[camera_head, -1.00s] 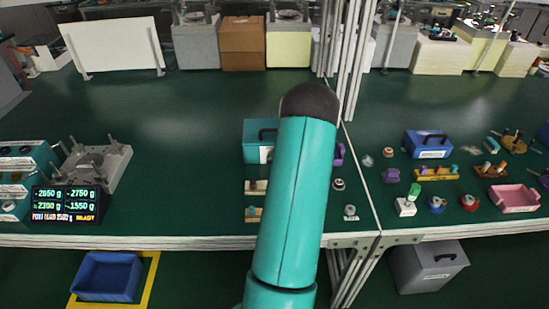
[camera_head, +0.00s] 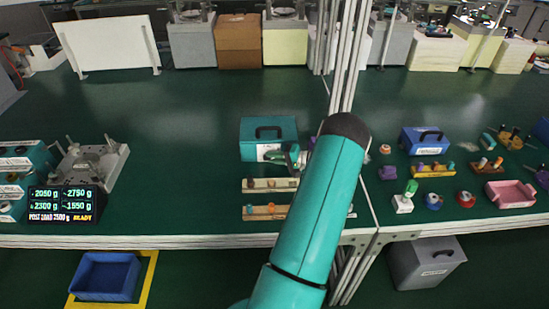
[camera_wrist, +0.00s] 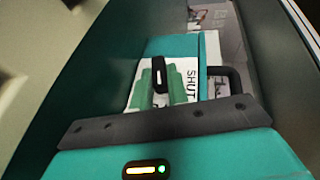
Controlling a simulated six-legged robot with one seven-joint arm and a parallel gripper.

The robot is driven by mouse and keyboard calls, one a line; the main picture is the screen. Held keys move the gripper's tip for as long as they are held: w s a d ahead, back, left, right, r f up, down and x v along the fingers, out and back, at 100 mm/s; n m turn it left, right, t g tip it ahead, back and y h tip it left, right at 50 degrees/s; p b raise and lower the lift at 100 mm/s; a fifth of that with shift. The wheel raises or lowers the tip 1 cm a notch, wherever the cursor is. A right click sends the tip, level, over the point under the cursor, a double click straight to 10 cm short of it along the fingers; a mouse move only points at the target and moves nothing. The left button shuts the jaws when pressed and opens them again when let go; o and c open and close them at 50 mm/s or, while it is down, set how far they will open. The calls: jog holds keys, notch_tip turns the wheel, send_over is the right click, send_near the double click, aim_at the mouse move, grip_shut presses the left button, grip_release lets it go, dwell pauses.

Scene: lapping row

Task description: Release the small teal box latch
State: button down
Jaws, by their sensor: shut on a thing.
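The small teal box (camera_head: 262,130) stands on the green bench with a black carry handle on its lid. Its front carries a pale label, and the wrist view shows the word SHUT on it beside the box's teal surface (camera_wrist: 172,45). My gripper (camera_head: 290,157) is at the box's front right, reaching in from the right. In the wrist view its green fingers (camera_wrist: 160,88) are closed around a small black latch (camera_wrist: 159,72) over the label. The fingers hide part of the latch and label.
Two wooden strips with small parts, one farther back (camera_head: 262,185) and one nearer (camera_head: 262,213), lie in front of the box. A scale readout (camera_head: 62,203) and metal fixture (camera_head: 92,165) stand left. Metal posts (camera_head: 345,60) rise right of the box.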

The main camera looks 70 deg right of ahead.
jog(key=shift+w, duration=0.1)
jog(key=c, duration=1.4)
grip_release()
jog(key=shift+o, duration=0.2)
jog(key=v, duration=1.4)
jog(key=shift+o, duration=0.4)
